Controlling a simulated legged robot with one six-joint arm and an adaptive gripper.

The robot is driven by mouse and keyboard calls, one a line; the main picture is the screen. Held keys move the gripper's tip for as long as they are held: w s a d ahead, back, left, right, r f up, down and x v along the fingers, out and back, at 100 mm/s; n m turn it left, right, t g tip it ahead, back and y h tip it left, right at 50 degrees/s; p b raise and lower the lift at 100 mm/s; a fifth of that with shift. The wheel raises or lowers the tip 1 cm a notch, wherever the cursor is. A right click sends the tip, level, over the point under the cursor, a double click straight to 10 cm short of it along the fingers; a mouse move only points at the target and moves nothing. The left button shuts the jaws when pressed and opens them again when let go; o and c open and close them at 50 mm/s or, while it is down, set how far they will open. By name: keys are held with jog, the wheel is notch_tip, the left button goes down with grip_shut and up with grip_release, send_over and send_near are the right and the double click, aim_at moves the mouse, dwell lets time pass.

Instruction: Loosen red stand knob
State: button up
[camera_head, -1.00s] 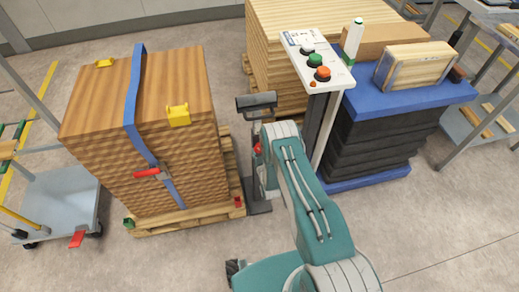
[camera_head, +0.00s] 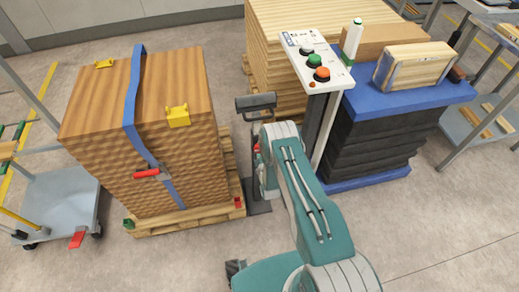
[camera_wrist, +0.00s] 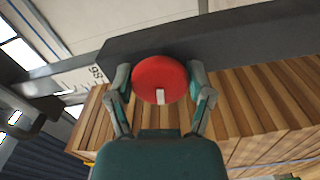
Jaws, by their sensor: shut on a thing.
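The red stand knob (camera_wrist: 160,76) is a round red disc with a small white mark near its lower edge, in the wrist view. It sits against a dark grey stand post (camera_wrist: 230,38). My gripper (camera_wrist: 161,84) has one finger on each side of the knob, shut on it. In the head view a small red part of the knob (camera_head: 257,148) shows beside my arm. The stand (camera_head: 256,103) with its dark head rises there between the strapped stack and the control post. My arm hides most of the gripper in the head view.
A strapped wood stack (camera_head: 160,90) on a pallet stands close on the left. A control panel (camera_head: 316,62) with buttons stands close on the right, before a blue-topped black stack (camera_head: 375,130). A grey cart (camera_head: 62,205) is at far left. Front floor is clear.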

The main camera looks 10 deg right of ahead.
jog(key=shift+s+a+f+n, duration=0.1)
jog(key=shift+n, duration=0.85)
jog(key=shift+a+f+n, duration=0.1)
jog(key=shift+n, duration=0.85)
jog(key=o, duration=1.1)
jog(key=shift+d, duration=0.1)
jog(key=s, duration=1.2)
